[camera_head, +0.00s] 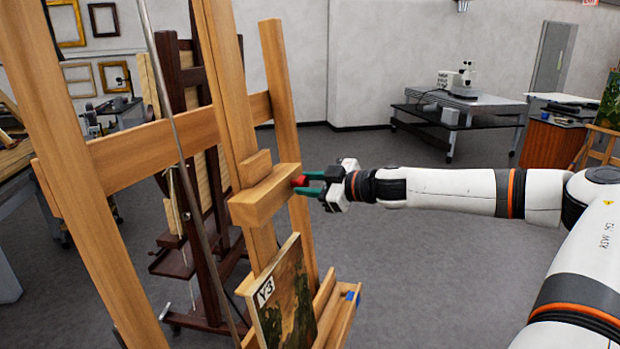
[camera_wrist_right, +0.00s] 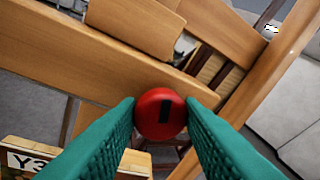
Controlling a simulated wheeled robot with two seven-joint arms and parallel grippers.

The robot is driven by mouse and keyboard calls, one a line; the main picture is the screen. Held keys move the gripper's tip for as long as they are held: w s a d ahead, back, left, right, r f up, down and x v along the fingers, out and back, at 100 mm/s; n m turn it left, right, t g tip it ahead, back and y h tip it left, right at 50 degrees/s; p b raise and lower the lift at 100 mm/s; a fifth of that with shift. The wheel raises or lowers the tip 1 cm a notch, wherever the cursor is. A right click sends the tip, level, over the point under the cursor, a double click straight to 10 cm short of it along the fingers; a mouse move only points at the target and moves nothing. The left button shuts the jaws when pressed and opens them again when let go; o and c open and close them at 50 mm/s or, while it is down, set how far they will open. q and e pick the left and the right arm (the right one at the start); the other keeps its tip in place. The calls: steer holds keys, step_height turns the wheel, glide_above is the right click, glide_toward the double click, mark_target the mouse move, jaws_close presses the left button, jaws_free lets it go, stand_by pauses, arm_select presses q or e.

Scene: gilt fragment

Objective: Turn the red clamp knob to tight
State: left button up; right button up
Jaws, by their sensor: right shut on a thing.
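The red clamp knob (camera_head: 299,181) sits at the right end of the wooden clamp block (camera_head: 262,200) on the easel's upright. In the right wrist view the knob (camera_wrist_right: 160,114) is a round red disc with a dark bar on its face, the bar close to upright in the picture. My right gripper (camera_head: 308,182) reaches in from the right, its green fingers shut on the knob's two sides. The fingers also show in the right wrist view (camera_wrist_right: 160,125). My left gripper is in neither view.
A painting labelled Y3 (camera_head: 285,305) rests on the easel's lower ledge (camera_head: 335,318), below my right gripper. A dark wooden easel (camera_head: 190,110) stands behind. A table with a microscope (camera_head: 463,85) is at the back right. The grey floor between is clear.

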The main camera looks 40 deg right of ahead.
steer(key=shift+d+r+m+g, duration=0.15)
steer(key=shift+m+g, duration=0.25)
steer(key=shift+m, duration=1.1)
steer(key=o, duration=1)
steer(key=shift+c, duration=0.2)
steer(key=shift+y, duration=0.3)
steer(key=b+v, duration=0.5)
steer(key=v, duration=0.7)
